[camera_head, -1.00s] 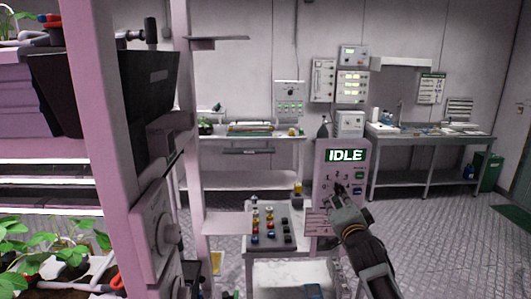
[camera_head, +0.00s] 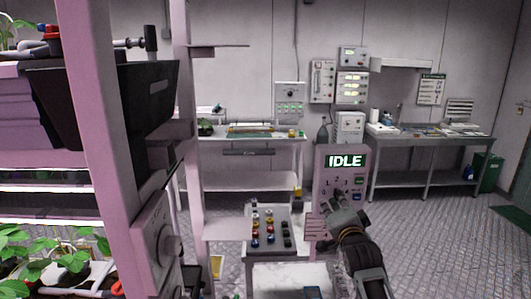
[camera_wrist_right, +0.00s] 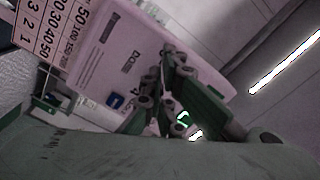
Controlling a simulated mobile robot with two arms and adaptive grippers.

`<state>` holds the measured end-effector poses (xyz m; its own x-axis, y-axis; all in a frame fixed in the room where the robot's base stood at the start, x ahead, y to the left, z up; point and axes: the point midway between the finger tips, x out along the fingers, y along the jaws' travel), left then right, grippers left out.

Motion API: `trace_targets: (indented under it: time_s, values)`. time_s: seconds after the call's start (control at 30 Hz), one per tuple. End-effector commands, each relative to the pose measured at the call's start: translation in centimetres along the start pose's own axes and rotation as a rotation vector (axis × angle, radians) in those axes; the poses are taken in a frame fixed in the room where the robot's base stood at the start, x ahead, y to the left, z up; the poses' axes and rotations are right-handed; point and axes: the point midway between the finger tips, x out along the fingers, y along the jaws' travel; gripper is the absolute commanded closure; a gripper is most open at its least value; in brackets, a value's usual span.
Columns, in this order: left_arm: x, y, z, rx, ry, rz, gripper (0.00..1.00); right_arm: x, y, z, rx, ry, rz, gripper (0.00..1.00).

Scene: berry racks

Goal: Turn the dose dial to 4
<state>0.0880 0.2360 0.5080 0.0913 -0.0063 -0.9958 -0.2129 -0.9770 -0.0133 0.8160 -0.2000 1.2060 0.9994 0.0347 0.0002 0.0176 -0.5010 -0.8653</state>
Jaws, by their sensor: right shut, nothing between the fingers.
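The dosing panel (camera_head: 325,165) is a pink box with a display (camera_head: 345,161) that reads IDLE. Small dial numerals (camera_head: 338,182) show below the display. The dose dial is mostly hidden behind my right gripper (camera_head: 332,198), so its setting cannot be read. My right gripper is shut and empty, with its tips at the panel's face by the dial. Whether they touch it I cannot tell. In the right wrist view its fingers (camera_wrist_right: 164,82) are over the pink panel face (camera_wrist_right: 115,60), with a 4 beside them. My left gripper is not in view.
A green button (camera_head: 359,181) and a blue button (camera_head: 357,197) sit right of the dial. A small table (camera_head: 247,247) with coloured bottles stands left of the panel. A pink rack post (camera_head: 105,150) with a knob box is close on the left.

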Motion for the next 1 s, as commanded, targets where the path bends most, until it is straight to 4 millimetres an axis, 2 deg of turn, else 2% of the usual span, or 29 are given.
trace_targets:
  time_s: [0.03, 0.63, 1.0]
  values:
    - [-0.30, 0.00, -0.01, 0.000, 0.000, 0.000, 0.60, 0.04, -0.52, -0.73, -0.002, 0.010, -0.007, 1.00]
    - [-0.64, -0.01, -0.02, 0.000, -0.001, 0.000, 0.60, 0.03, -0.69, -0.89, -0.004, 0.012, -0.008, 1.00]
    - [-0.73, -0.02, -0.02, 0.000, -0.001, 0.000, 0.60, 0.02, -0.98, -0.17, -0.003, 0.011, -0.007, 1.00]
